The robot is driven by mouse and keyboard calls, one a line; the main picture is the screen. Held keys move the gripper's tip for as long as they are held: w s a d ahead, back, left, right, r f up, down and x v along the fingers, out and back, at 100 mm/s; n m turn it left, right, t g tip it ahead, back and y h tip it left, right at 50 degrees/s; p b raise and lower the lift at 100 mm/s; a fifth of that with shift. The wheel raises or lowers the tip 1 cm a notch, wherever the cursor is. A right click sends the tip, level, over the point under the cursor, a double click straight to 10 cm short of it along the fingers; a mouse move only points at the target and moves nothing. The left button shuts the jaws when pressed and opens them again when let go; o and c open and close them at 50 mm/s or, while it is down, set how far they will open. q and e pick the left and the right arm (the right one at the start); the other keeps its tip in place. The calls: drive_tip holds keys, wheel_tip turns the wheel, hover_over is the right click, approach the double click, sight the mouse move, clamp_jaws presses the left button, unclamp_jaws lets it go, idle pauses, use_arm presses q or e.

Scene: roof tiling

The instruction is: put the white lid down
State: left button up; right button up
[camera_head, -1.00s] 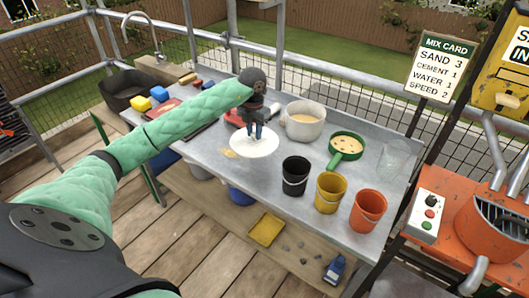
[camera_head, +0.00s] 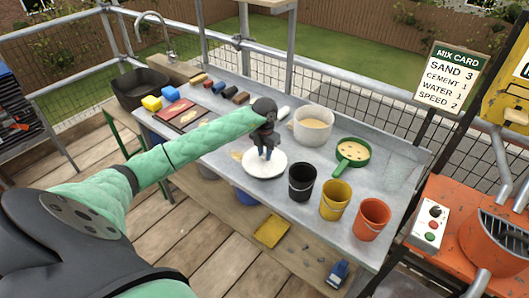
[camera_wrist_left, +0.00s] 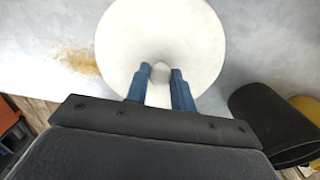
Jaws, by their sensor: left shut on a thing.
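The round white lid (camera_head: 266,164) is level over the metal bench, left of the black bucket (camera_head: 302,181). My left gripper (camera_head: 266,152) points down from above and is shut on the lid's central knob. In the left wrist view the blue fingers (camera_wrist_left: 160,86) stand on either side of the pale knob, with the white lid (camera_wrist_left: 190,32) spread beneath them. I cannot tell whether the lid's underside touches the bench. My right gripper is not in view.
The bench (camera_head: 225,176) also bears a pale pot (camera_head: 314,126), a green pan (camera_head: 352,152), a yellow bucket (camera_head: 335,199) and an orange bucket (camera_head: 372,218).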

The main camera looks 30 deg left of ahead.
use_arm(q)
drive_tip(key=shift+f, duration=0.55)
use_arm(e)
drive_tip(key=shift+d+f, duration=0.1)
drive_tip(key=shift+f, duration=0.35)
use_arm(q)
drive_tip(key=shift+f, duration=0.1)
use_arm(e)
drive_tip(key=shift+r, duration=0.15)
use_arm(q)
drive_tip(key=o, duration=1)
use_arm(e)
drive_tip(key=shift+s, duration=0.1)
use_arm(q)
drive_tip(key=shift+r, duration=0.5)
wheel_tip(320, 180, up, 11)
drive_tip(key=b, duration=0.4)
drive_tip(key=shift+r, duration=0.15)
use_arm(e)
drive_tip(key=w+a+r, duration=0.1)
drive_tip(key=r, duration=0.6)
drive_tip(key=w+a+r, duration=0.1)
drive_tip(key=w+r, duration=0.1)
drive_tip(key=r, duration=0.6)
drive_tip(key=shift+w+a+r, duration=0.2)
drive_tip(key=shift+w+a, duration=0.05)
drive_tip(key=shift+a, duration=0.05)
